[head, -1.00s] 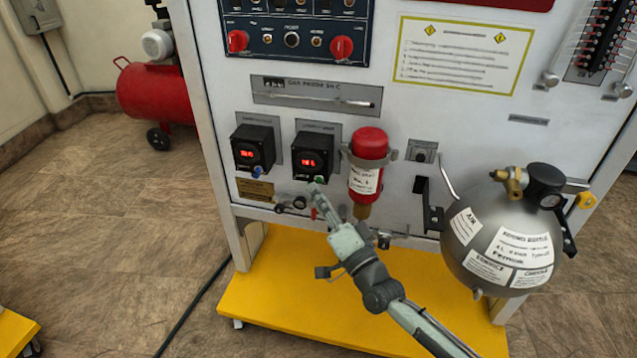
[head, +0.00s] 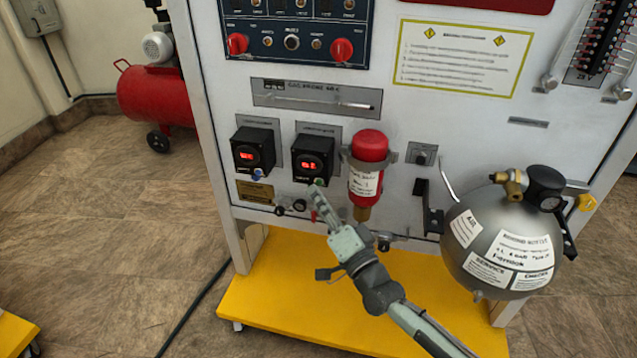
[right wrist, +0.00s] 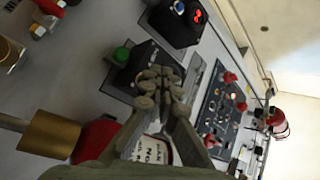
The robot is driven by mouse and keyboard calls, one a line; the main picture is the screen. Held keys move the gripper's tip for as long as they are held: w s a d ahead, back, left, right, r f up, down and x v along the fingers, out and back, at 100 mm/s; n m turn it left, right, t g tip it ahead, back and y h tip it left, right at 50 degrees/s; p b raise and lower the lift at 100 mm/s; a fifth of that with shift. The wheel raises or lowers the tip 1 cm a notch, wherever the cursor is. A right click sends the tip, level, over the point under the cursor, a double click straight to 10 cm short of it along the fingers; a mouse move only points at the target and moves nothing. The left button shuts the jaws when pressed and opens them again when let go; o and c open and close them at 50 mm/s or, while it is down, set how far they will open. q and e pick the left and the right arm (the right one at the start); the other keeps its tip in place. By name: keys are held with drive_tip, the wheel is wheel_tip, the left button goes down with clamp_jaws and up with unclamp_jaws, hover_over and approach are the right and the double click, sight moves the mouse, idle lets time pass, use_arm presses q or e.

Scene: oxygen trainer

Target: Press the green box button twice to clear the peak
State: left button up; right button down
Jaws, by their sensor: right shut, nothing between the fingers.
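The box with the green button (head: 319,183) is a black box (head: 312,155) with a red lit display, mounted on the white panel. Its digits are too blurred to read surely. My right gripper (head: 317,194) is shut and empty, its fingertips just below the green button in the head view. Whether the tips touch anything cannot be told. My left gripper is not in view.
A similar black box (head: 252,148) with a blue button (head: 257,174) sits to the left. A red cylinder (head: 367,165) in a clamp is close on the right, and small knobs (head: 299,205) lie below. A grey metal sphere (head: 500,240) stands farther right.

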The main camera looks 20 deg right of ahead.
drive_tip(key=shift+w, duration=0.1)
idle(0.4)
drive_tip(key=shift+w+d, duration=0.2)
drive_tip(key=shift+w, duration=0.05)
drive_tip(key=shift+w+d, duration=0.25)
drive_tip(key=shift+w, duration=0.05)
idle(0.7)
idle(0.3)
drive_tip(key=shift+s+a, duration=0.45)
drive_tip(key=shift+s, duration=0.2)
drive_tip(key=shift+p, duration=0.35)
